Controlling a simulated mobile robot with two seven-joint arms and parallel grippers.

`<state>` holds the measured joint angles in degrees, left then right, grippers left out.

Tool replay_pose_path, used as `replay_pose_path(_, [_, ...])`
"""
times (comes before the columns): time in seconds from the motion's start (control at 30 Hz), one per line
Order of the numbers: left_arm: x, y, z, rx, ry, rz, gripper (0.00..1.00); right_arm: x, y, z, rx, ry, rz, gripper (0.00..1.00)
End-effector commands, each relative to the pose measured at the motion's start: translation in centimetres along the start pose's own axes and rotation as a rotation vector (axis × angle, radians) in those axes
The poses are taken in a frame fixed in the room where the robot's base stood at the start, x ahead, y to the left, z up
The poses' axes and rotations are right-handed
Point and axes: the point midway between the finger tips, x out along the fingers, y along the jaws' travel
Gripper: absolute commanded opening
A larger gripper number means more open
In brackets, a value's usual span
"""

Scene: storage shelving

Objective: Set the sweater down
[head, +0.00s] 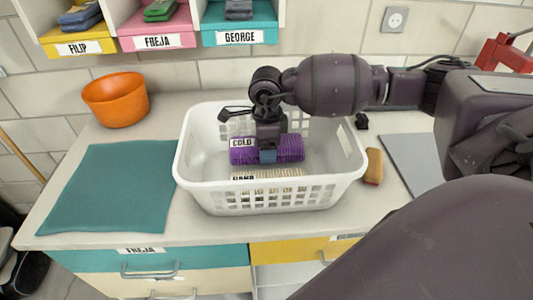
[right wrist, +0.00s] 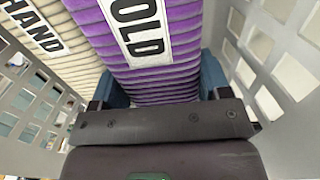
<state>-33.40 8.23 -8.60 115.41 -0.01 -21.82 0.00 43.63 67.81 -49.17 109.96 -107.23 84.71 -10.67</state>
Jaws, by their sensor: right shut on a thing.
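A purple folded, ribbed sweater (head: 291,148) with a label reading "COLD" is inside the white laundry basket (head: 270,200). My right gripper (head: 267,156) reaches down into the basket and is shut on the purple sweater. In the right wrist view the sweater (right wrist: 172,72) lies between the two blue fingertips. A beige folded garment (head: 268,175) labelled "HAND" lies beside it, towards the front of the basket. I cannot tell whether the purple sweater touches the basket floor. My left gripper is not in view.
A teal mat (head: 112,188) lies flat and empty on the counter at the left. An orange bowl (head: 115,100) stands behind it. A brush or sponge (head: 374,166) lies right of the basket. Labelled cubbies with folded cloths hang above, including a teal one (head: 240,36).

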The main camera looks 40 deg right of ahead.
Motion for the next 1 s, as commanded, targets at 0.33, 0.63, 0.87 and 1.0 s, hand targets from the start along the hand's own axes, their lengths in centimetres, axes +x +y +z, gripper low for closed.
replay_pose_path(0.33, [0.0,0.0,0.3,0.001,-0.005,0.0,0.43,3.0,0.0,0.0,-0.001,-0.001,-0.001,0.34])
replay_pose_path(0.63, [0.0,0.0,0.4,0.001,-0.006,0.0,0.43,3.3,0.0,0.0,-0.001,0.0,0.0,0.76])
replay_pose_path(0.87, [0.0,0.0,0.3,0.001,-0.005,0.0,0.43,3.3,0.0,0.0,-0.001,0.0,0.0,0.81])
replay_pose_path(1.0, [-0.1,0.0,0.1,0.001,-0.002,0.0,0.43,2.9,0.0,0.0,-0.001,-0.001,-0.001,0.81])
